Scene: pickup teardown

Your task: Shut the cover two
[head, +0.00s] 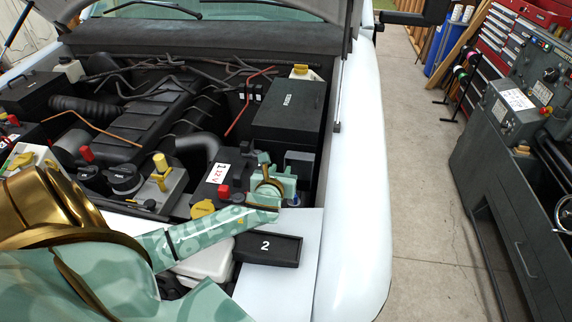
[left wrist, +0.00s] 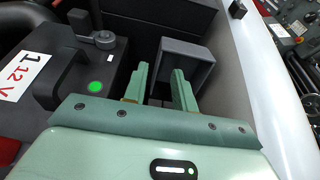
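A flat black piece marked "2" (head: 268,248) lies at the front edge of the engine bay, in front of my left arm. My left gripper (head: 284,186) is behind it, at the right side of the bay. In the left wrist view its two fingers (left wrist: 160,88) stand apart with nothing between them. A grey box-like part (left wrist: 190,65) stands just beyond the fingers, close to the right one; whether they touch is unclear. It also shows in the head view (head: 301,160). Which part is hinged is unclear. My right gripper is not in view.
A battery marked "1 12V" (head: 225,178) stands left of the gripper; a large black box (head: 288,110) is behind it. The white fender (head: 362,180) bounds the bay at right.

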